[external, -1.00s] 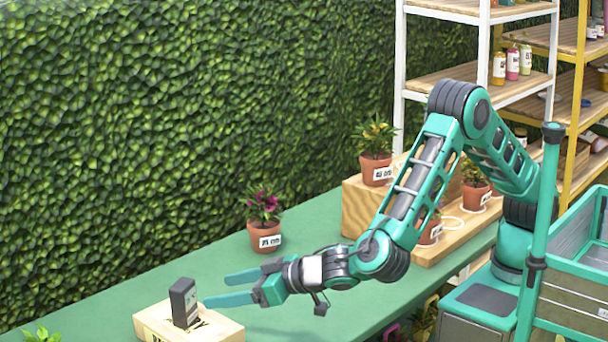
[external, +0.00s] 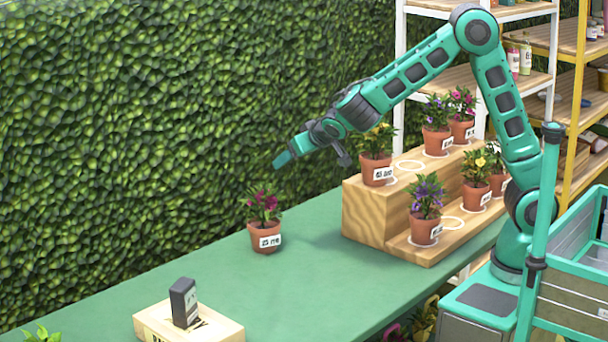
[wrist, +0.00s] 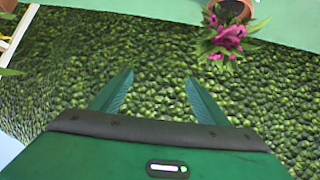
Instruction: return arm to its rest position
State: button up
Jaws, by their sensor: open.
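My gripper (external: 283,159) is raised above the green table, left of the wooden stepped stand and above the magenta-flowered pot. In the wrist view my gripper (wrist: 153,92) shows two green fingers spread apart, with nothing between them, against the hedge. The arm is lifted and bent at a high elbow. The magenta-flowered pot (external: 265,238) stands upright on the table, apart from the gripper; it also shows upside down at the top of the wrist view (wrist: 229,12).
The stepped stand (external: 367,220) holds several potted flowers. A dark device (external: 184,303) stands on a wooden block (external: 222,331) at the front left. A leafy hedge (external: 150,130) runs behind the green table (external: 310,290). Shelves (external: 460,78) stand behind the arm at right.

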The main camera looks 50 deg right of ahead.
jog(key=s+d+r+m+g+h, duration=0.1)
jog(key=s+d, duration=0.1)
jog(key=d, duration=0.7)
jog(key=s+d+m+g, duration=0.1)
jog(key=s+d, duration=0.1)
jog(key=d, duration=0.7)
jog(key=s+d+g, duration=0.1)
jog(key=s+d, duration=0.4)
jog(key=s+d+m+g, duration=0.1)
jog(key=s+d+g, duration=0.1)
jog(key=s+d, duration=0.3)
jog(key=shift+d+f, duration=0.15)
jog(key=shift+d, duration=0.05)
jog(key=s+d+f+m+g+y, duration=0.1)
jog(key=s+g+y, duration=0.1)
jog(key=s, duration=1.3)
jog(key=s+d+f+m+g+y, duration=0.1)
jog(key=s+d+g+y, duration=0.1)
jog(key=s, duration=1.2)
jog(key=shift+s+f+g, duration=0.3)
jog(key=shift+s+g, duration=0.05)
jog(key=shift+g, duration=0.25)
